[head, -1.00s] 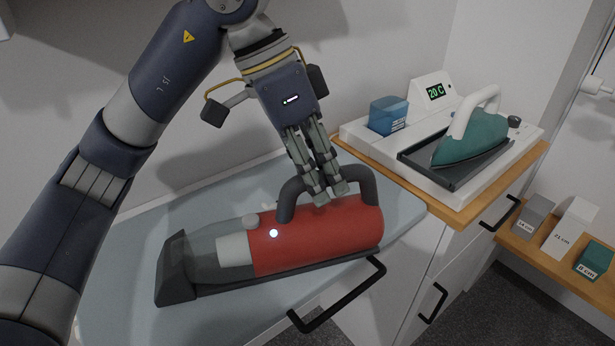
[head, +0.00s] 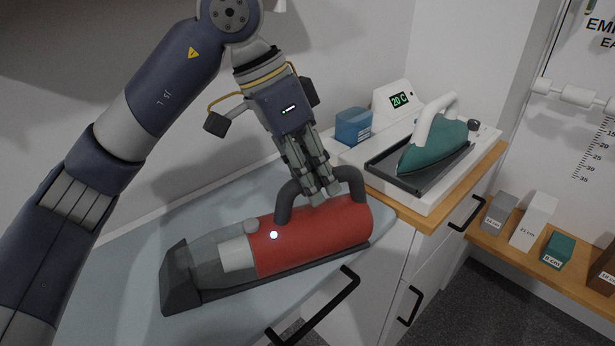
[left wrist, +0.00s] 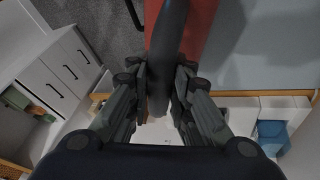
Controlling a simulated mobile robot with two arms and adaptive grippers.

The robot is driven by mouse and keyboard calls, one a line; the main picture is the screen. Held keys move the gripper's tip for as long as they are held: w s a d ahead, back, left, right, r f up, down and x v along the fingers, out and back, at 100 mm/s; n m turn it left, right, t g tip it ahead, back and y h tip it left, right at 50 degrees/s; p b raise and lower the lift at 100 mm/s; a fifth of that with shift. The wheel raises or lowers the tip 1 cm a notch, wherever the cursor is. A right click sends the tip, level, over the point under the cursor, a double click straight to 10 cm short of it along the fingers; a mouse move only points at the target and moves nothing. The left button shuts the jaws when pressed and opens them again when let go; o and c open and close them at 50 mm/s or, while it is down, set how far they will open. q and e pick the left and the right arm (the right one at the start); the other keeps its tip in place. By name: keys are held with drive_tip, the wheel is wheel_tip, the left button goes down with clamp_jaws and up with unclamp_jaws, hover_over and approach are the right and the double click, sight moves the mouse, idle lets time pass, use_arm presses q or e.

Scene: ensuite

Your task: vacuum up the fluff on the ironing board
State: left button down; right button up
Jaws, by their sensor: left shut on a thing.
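A handheld vacuum (head: 315,238) with a red body, clear grey front and dark base strip lies over the pale blue-grey ironing board (head: 130,285), its nozzle to the left. My left gripper (head: 325,193) is shut on the vacuum's dark arched handle (head: 289,198). In the left wrist view the handle (left wrist: 170,40) runs between the fingers, with the red body behind it. I cannot tell whether the vacuum touches the board. I see no fluff; the vacuum and my arm hide parts of the board. My right gripper is not in view.
A teal iron (head: 435,145) stands on a white station with a blue tank (head: 353,126), on a wood-topped cabinet right of the board. A low shelf (head: 493,245) holds several labelled blocks. Black bar handles (head: 408,306) jut from white fronts. Dark carpet is clear below.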

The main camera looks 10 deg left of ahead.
sight(351, 191)
use_arm(q)
drive_tip(key=shift+w+d+p, duration=0.45)
drive_tip(key=shift+w+d, duration=0.5)
drive_tip(key=shift+w, duration=0.1)
drive_tip(key=shift+w+d+r+p, duration=0.2)
drive_tip(key=shift+w+d+p, duration=0.3)
drive_tip(key=shift+w+d, duration=0.15)
drive_tip(key=shift+w+d+f+b, duration=0.15)
drive_tip(key=shift+w+f+b, duration=0.15)
drive_tip(key=shift+b, duration=0.2)
drive_tip(key=shift+w+d+r+b, duration=0.15)
drive_tip(key=shift+w+d+b, duration=0.25)
drive_tip(key=shift+b, duration=0.7)
drive_tip(key=shift+r, duration=0.1)
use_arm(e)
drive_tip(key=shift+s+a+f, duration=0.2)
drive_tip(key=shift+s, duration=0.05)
use_arm(q)
drive_tip(key=shift+r, duration=0.1)
